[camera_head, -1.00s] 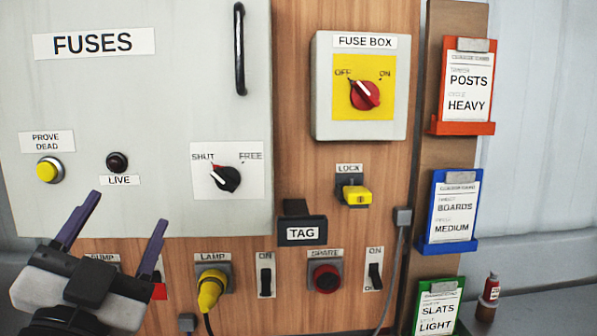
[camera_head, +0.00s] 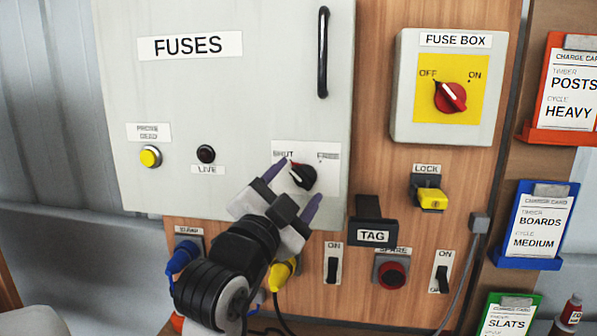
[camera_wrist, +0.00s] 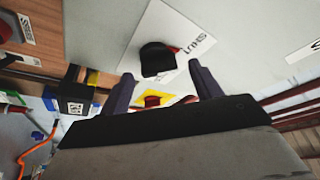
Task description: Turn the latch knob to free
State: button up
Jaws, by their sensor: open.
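The black latch knob (camera_head: 303,176) sits on a white plate marked SHUT and FREE, low on the right of the grey FUSES door (camera_head: 220,95). The fingers hold nothing. Whether a fingertip touches the plate cannot be told.
Right of the door are the fuse box (camera_head: 446,85) with its red switch at OFF, a yellow lock (camera_head: 431,198) and a black TAG holder (camera_head: 373,232). Below are a blue plug (camera_head: 183,257), a yellow lamp plug (camera_head: 282,273) and switches. A vertical black handle (camera_head: 323,52) stands out above.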

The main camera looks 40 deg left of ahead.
jog(key=shift+x, duration=0.8)
jog(key=shift+c, duration=0.4)
jog(key=c, duration=0.9)
jog(key=shift+o, duration=0.2)
